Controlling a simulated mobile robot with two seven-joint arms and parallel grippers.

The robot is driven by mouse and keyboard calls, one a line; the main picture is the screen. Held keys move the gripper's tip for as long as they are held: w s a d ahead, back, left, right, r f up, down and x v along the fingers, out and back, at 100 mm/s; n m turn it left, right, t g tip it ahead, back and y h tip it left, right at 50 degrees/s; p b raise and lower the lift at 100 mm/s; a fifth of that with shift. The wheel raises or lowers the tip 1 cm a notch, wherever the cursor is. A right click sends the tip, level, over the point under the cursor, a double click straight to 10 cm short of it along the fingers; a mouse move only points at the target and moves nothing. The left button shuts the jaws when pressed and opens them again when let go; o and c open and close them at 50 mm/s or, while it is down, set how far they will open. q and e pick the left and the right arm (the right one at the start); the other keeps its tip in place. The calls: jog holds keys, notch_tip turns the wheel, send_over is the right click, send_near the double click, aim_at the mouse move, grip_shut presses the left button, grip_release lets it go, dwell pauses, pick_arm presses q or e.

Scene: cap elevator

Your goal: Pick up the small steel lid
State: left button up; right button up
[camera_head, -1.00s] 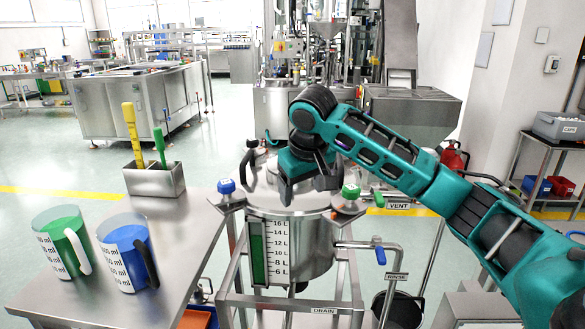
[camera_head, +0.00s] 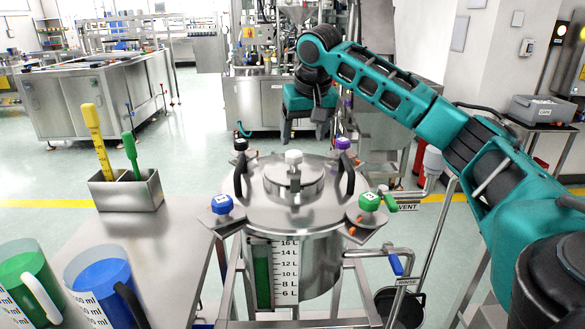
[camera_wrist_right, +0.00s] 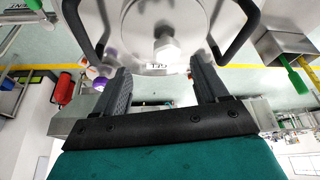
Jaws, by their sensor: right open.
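The small steel lid (camera_head: 291,182) is a round disc with a white knob (camera_head: 293,157) on top. It sits in the middle of the broad steel top of the tank (camera_head: 250,190), between two black loop handles. My right gripper (camera_head: 304,138) appears beyond and above the lid in the head view, fingers pointing down, open and empty. In the right wrist view, the gripper (camera_wrist_right: 160,75) has its fingers spread apart, with the white knob (camera_wrist_right: 166,50) and lid (camera_wrist_right: 150,22) beyond them, not between them. My left gripper is not in view.
Colored knobs, blue (camera_head: 222,204) and green (camera_head: 369,201) among them, ring the tank top. On the left bench stand a steel holder (camera_head: 125,190) with yellow and green tools, a green jug (camera_head: 28,285) and a blue jug (camera_head: 102,288). A vent pipe (camera_head: 427,185) rises at the right.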

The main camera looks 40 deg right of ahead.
aim_at(295, 153)
jog(key=x, duration=0.5)
jog(key=w+x, duration=0.1)
jog(key=x, duration=0.1)
jog(key=shift+a+f, duration=0.1)
jog(key=shift+a, duration=0.15)
jog(key=shift+c, duration=0.3)
jog(key=c, duration=1.3)
notch_tip(295, 153, up, 20)
